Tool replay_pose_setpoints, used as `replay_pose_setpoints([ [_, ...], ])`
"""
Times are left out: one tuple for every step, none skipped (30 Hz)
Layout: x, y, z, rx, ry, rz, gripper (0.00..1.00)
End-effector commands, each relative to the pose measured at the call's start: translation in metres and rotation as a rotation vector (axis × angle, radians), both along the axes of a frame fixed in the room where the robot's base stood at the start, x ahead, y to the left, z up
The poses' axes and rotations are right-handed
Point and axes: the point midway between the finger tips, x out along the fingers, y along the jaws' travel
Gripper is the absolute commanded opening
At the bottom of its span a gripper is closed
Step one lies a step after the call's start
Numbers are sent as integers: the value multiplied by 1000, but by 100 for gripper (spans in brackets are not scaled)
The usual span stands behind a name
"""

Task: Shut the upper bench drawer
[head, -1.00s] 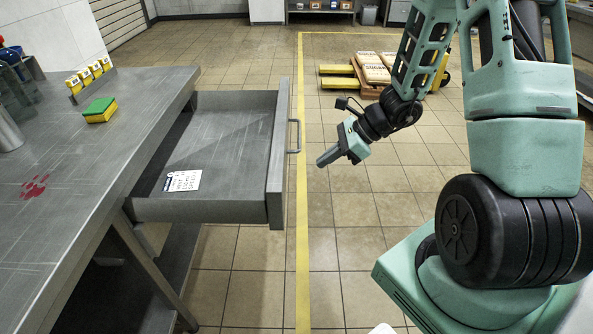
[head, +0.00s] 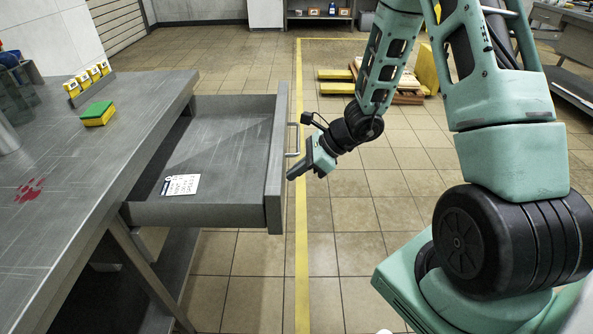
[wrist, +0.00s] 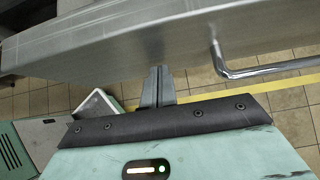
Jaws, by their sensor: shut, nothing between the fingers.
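The upper bench drawer (head: 215,208) is grey metal and stands pulled out to the right of the bench (head: 95,170). Its front panel and bar handle (head: 293,141) face my arm. A white printed card (head: 180,184) lies inside it. My gripper (head: 290,176) is shut and empty, just right of the drawer front and a little below the handle. In the wrist view, my gripper's fingertips (wrist: 156,72) are close to the drawer front (wrist: 120,45), with the handle (wrist: 260,70) to their right. I cannot tell whether they touch the panel.
On the bench are a green and yellow sponge (head: 98,113), yellow boxes in a rack (head: 88,80) and a red stain (head: 30,188). A pallet with sacks (head: 400,90) stands farther back. The tiled floor right of the yellow line (head: 303,260) is clear near the drawer.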

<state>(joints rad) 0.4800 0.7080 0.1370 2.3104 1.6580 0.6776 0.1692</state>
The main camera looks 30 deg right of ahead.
Motion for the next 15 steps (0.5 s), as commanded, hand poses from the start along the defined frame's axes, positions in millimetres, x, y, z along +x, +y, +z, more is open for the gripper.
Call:
replay_pose_setpoints([
  [1, 2, 0, 0, -2, 1, 0],
  [2, 3, 0, 0, -1, 2, 0],
  [3, 5, 0, 0, -2, 3, 0],
  [5, 8, -1, 0, -3, 4, 0],
  [7, 11, -1, 0, -3, 5, 0],
  [10, 15, -1, 1, -2, 4, 0],
  [12, 19, -2, 0, -3, 4, 0],
  [15, 23, -2, 0, -3, 5, 0],
  [19, 30, -2, 0, -3, 7, 0],
  [22, 35, -2, 1, -3, 6, 0],
  [26, 40, -3, 0, -3, 6, 0],
  [32, 49, -3, 1, -5, 8, 0],
  [36, 55, -3, 1, -4, 7, 0],
  [40, 62, -3, 1, -5, 8, 0],
  [47, 71, -3, 2, -5, 7, 0],
])
